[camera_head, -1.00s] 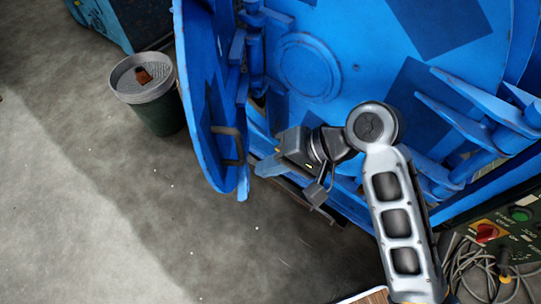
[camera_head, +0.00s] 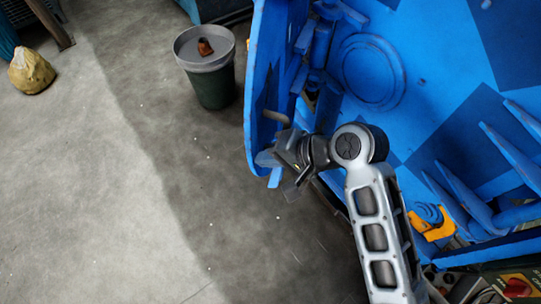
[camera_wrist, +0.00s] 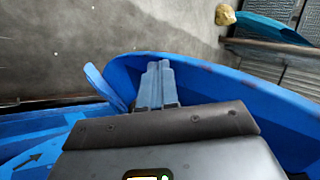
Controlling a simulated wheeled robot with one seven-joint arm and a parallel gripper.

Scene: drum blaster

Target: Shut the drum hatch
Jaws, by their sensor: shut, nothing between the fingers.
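The drum hatch (camera_head: 262,75) is a blue round door standing open at the left of the blue drum (camera_head: 440,75), seen nearly edge-on in the head view. A bent handle (camera_head: 276,119) sits on its lower part. My gripper (camera_head: 266,158) is shut and empty, at the lower part of the hatch near the handle. In the wrist view the closed fingers (camera_wrist: 157,84) point at the hatch's curved blue rim (camera_wrist: 215,72). I cannot tell whether the fingers touch the hatch. The arm and gripper hide part of its lower inner side.
A green bin (camera_head: 212,75) with a grey top stands left of the hatch. A yellowish sack (camera_head: 31,72) lies at the far left. A control panel (camera_head: 515,287) is at lower right. The concrete floor (camera_head: 130,190) to the left is clear.

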